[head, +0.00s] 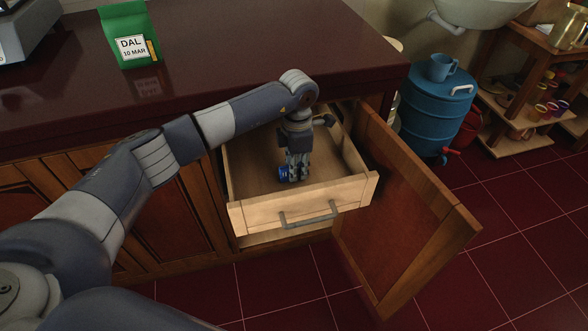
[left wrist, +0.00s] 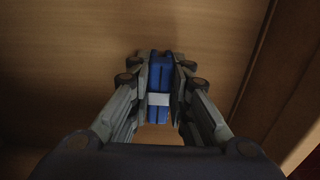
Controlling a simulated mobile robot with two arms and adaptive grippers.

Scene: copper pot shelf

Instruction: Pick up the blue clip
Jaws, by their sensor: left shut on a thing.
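The blue clip (left wrist: 160,74) is between the two fingers of my left gripper (left wrist: 160,88) in the left wrist view. It has a pale band (left wrist: 158,99) across its middle. My left gripper is shut on it, with a finger against each side. In the head view my left gripper (head: 296,172) points down inside the open drawer, and part of the blue clip (head: 284,174) shows at its fingertips. The clip is low over the drawer floor; I cannot tell whether it touches it. My right gripper is not in view.
The open wooden drawer (head: 255,217) has walls close around the gripper. A cabinet door (head: 405,215) stands open at right. The dark countertop (head: 220,50) overhangs the drawer and holds a green DAL packet (head: 128,35). A blue drum (head: 432,112) with a mug (head: 441,67) stands at right.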

